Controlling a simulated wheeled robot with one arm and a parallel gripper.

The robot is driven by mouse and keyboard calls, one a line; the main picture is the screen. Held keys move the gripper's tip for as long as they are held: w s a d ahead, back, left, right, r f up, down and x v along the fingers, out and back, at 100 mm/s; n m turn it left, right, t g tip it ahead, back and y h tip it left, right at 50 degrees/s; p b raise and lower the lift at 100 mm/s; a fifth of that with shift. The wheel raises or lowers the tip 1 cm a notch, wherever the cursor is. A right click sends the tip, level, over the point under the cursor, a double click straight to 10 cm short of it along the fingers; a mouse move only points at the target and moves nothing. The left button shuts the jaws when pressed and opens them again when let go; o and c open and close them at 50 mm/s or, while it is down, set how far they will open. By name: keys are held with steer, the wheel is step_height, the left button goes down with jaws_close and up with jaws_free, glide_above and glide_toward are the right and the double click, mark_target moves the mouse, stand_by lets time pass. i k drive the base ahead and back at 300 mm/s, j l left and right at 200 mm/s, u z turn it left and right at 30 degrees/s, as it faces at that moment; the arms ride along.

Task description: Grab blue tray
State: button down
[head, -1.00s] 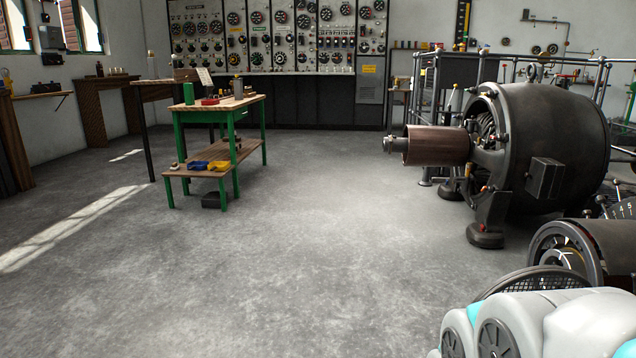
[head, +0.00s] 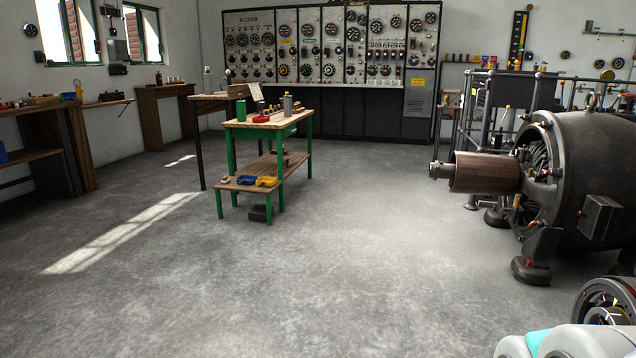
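A small blue tray (head: 246,180) sits on the low wooden shelf of a green-legged workbench (head: 268,122), left of the picture's middle and some way off across the floor. A yellow tray (head: 267,182) is right beside it on the same shelf. My gripper is not in view. A white and teal rounded part of my own arm shows at the bottom right corner.
Open concrete floor (head: 300,285) lies between me and the workbench. A large dark dynamo (head: 590,170) with a brown drum stands at the right. A wooden side bench (head: 70,150) runs along the left wall, and a switchboard (head: 330,60) fills the back.

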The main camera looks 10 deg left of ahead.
mark_target(245, 181)
steer(key=i+j+u, duration=0.35)
steer(key=i, duration=0.15)
steer(key=i+j+u, duration=0.2)
steer(key=i+u, duration=0.15)
steer(key=i, duration=0.25)
steer(key=i+j+u, duration=0.1)
steer(key=i+u, duration=0.25)
steer(key=i, duration=0.2)
steer(key=i+l, duration=0.1)
steer(key=i, duration=2.45)
steer(key=i+u, duration=0.2)
steer(key=i, duration=0.4)
steer(key=i+l+u, duration=0.2)
steer(key=i, duration=0.4)
